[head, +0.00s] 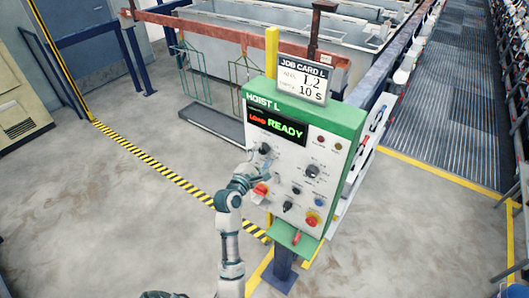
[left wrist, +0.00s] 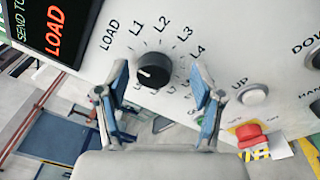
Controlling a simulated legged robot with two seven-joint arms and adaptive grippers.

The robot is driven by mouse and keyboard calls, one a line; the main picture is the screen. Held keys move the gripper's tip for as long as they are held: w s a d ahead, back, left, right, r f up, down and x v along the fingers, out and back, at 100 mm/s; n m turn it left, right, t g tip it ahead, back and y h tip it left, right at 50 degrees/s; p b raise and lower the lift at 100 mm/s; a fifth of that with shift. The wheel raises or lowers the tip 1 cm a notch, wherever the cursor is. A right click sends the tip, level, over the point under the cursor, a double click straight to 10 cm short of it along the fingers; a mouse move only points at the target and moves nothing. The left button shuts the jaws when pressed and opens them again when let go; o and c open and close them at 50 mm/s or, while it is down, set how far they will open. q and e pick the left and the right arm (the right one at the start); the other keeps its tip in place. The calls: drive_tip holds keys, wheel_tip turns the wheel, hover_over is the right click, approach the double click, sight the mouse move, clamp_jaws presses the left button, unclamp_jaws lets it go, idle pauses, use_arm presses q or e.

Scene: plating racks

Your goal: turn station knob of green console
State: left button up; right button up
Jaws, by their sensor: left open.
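The green console (head: 352,118) stands on a blue post, with a white sloped panel marked HOIST L. Its station knob is black and round, at upper left of the panel in the head view (head: 265,149). In the left wrist view the knob (left wrist: 153,70) has labels LOAD, L1, L2, L3, L4 around it and a pale mark on its left side. My left gripper (left wrist: 161,100) is open, its blue fingertips apart on either side below the knob, not closed on it. In the head view the left gripper (head: 260,168) is close to the panel. My right gripper is not in view.
A job card (head: 302,80) above the console appears to read L2 and 10 S. The display (head: 276,126) shows READY. A red button (left wrist: 250,135) and UP button (left wrist: 252,94) lie right of the gripper. Open floor (head: 120,220) lies left.

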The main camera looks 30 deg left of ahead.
use_arm(q)
drive_tip(key=shift+w, duration=0.5)
drive_tip(key=shift+w+a, duration=0.25)
drive_tip(key=shift+a, duration=0.05)
drive_tip(key=shift+a+f, duration=0.1)
drive_tip(key=shift+a, duration=0.25)
drive_tip(key=shift+a+f, duration=0.15)
drive_tip(key=shift+a, duration=0.35)
drive_tip(key=shift+c, duration=0.6)
drive_tip(key=shift+w+d, duration=0.1)
drive_tip(key=c, duration=0.4)
drive_tip(key=shift+d, duration=0.2)
drive_tip(key=c, duration=0.4)
drive_tip(key=shift+d, duration=0.15)
drive_tip(key=shift+c, duration=1.1)
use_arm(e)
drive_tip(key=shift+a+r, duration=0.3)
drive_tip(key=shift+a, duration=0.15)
